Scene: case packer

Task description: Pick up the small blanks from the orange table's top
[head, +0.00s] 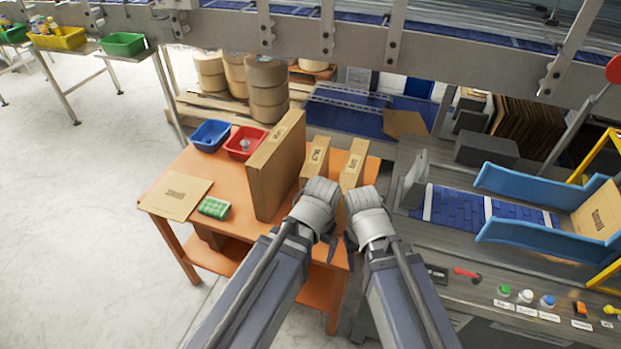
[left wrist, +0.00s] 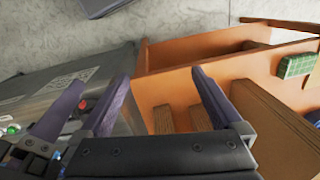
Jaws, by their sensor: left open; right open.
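Two small cardboard blanks stand on edge on the orange table (head: 240,273). The left small blank (head: 317,151) and the right small blank (head: 355,160) are side by side, with a gap between them. My left gripper (head: 320,210) is in front of the left small blank, and my right gripper (head: 366,208) is in front of the right one; both hide the blanks' lower parts. In the left wrist view, my left gripper (left wrist: 165,95) has its fingers wide apart with nothing between them. The ends of the small blanks (left wrist: 164,120) show beyond, apart from the fingers.
A tall large blank (head: 272,170) stands just left of the small ones. A flat cardboard sheet (head: 175,196), a green box (head: 214,208), a blue bin (head: 210,134) and a red bin (head: 244,143) are also on the table. A machine with blue guides (head: 520,183) stands at the right.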

